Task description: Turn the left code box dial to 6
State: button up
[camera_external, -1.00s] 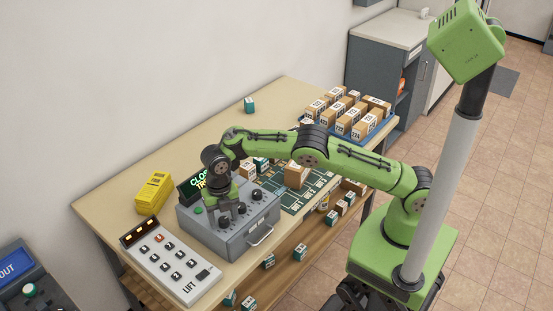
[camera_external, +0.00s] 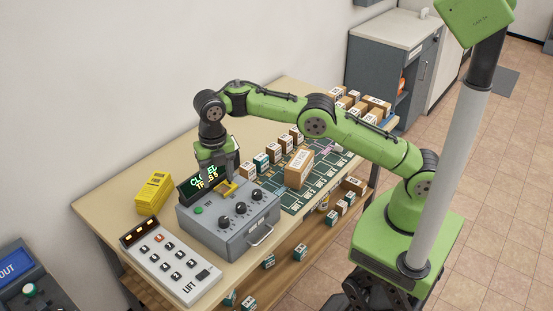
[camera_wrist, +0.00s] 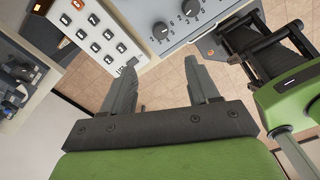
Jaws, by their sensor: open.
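The grey code box (camera_external: 240,235) stands on the table with a row of three dark dials on its sloped face. The left code box dial (camera_external: 224,223) is uncovered, and it also shows in the wrist view (camera_wrist: 160,31), top centre. Its pointer setting is too small to read. My gripper (camera_external: 229,173) is above the rear of the box, apart from the dials. In the wrist view its fingers (camera_wrist: 164,75) are spread and empty.
A keypad panel marked LIFT (camera_external: 172,262) lies left of the code box. A yellow object (camera_external: 154,191) is behind it. A cardboard box (camera_external: 299,169) and several small boxes stand to the right. A metal handle (camera_external: 261,236) sticks out of the code box front.

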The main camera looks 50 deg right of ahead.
jog(key=m+b, duration=0.4)
jog(key=m, duration=1.3)
send_near(223, 219)
notch_tip(223, 219, down, 9)
jog(key=shift+s+r, duration=0.1)
jog(key=shift+r, duration=0.05)
jog(key=shift+c, duration=0.2)
